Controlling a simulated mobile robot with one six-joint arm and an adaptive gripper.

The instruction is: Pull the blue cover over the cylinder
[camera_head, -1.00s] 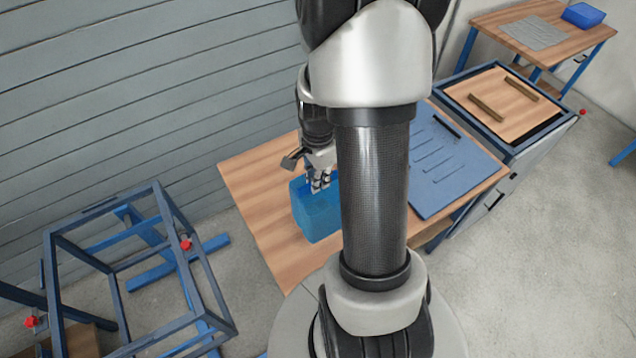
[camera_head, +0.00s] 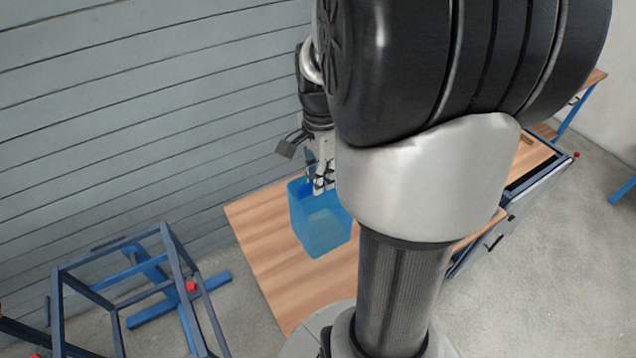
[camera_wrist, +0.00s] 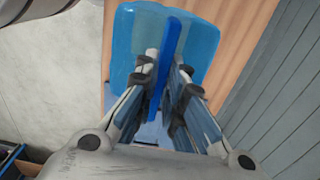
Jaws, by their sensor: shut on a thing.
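The blue cover (camera_head: 322,232) is a translucent, open-topped box in the head view, appearing raised above the wooden table. My gripper (camera_head: 322,184) is at its upper rim, shut on one wall of it. In the wrist view the blue cover (camera_wrist: 124,45) spreads beyond the fingers. A darker blue wall stands between the two fingers of my gripper (camera_wrist: 162,85). I see no cylinder in either view; my arm hides much of the table's right side.
The wooden table (camera_head: 268,262) is bare on its left. A grey slatted wall (camera_head: 140,100) rises behind it. An empty blue metal frame (camera_head: 135,290) stands on the floor at left. A wood-topped unit (camera_head: 535,160) shows partly at right behind my arm.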

